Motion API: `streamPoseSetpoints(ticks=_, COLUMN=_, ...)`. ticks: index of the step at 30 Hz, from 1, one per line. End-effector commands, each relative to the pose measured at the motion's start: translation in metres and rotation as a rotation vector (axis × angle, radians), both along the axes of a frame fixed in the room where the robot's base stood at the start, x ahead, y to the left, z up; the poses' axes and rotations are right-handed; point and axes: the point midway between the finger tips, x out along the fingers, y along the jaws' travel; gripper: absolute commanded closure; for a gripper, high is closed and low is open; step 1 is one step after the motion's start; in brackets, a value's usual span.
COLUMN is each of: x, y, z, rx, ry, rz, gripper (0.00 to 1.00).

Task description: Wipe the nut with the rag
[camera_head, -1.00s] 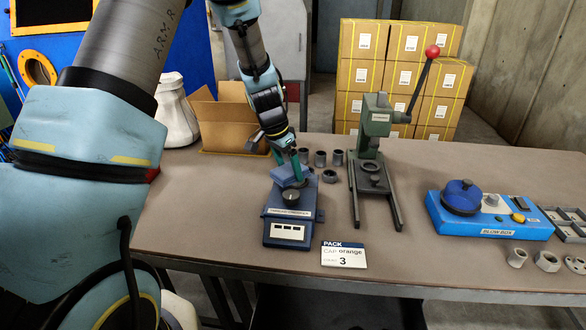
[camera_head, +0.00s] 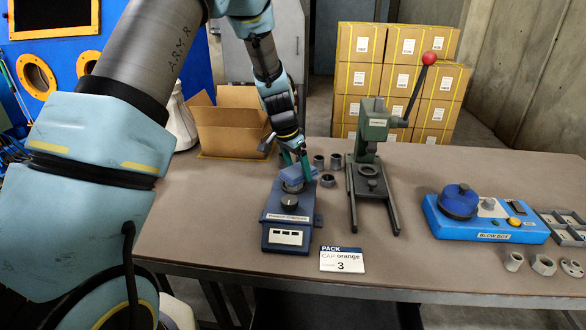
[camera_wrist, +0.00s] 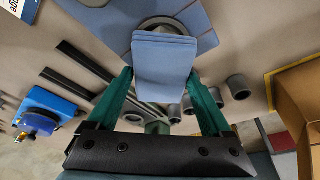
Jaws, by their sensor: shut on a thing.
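My gripper (camera_head: 294,158) is shut on a folded blue rag (camera_head: 299,174), one green finger on each side of it. In the wrist view my gripper (camera_wrist: 158,86) has the rag (camera_wrist: 163,65) between its fingertips. The rag is over the rear of a blue device (camera_head: 288,235) with a dark knob. Under the rag a grey round rim (camera_wrist: 165,23) shows partly; I cannot tell whether it is a nut or whether the rag touches it. A hex nut (camera_head: 543,265) lies at the bench's front right.
A green press (camera_head: 372,145) with a red-knobbed lever stands right of the device. Several grey cylinders (camera_head: 319,162) and a ring (camera_head: 328,181) are close behind it. A cardboard box (camera_head: 228,130) is behind left; a blue blow box (camera_head: 485,215) is at right.

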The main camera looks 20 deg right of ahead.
Motion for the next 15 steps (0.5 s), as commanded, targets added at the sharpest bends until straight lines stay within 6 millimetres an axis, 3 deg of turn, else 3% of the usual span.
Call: streamPoseSetpoints(ticks=15, x=0.0001, y=0.0013, z=-0.0011, rx=0.0, ry=-0.001, rz=0.001, gripper=0.61)
